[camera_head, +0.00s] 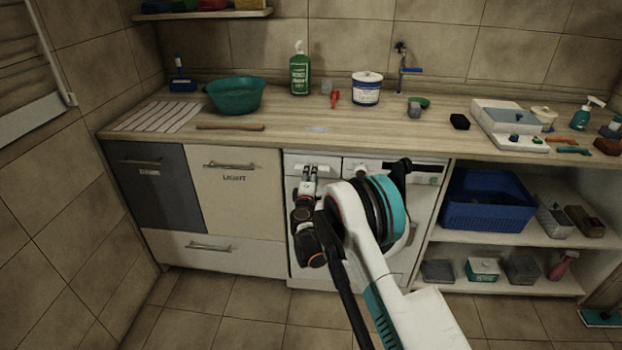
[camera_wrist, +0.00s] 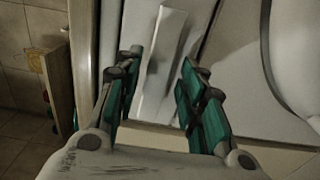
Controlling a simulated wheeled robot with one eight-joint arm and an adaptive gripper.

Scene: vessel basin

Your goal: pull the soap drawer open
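The white washing machine (camera_head: 425,205) stands under the counter. Its soap drawer (camera_head: 293,168) is at the upper left of its front, partly hidden behind my gripper. My gripper (camera_head: 310,170) is right in front of the drawer. In the wrist view my gripper (camera_wrist: 159,65) is open, with its two teal-padded fingers apart. A pale raised strip (camera_wrist: 165,50), apparently the drawer's front or grip, lies between and beyond the fingertips. I cannot tell whether the fingers touch it. No gap around the drawer can be made out.
Cabinets with handles (camera_head: 230,165) stand left of the machine. Open shelves with a blue basket (camera_head: 487,212) are at right. The floor (camera_head: 230,310) in front of the cabinets is clear.

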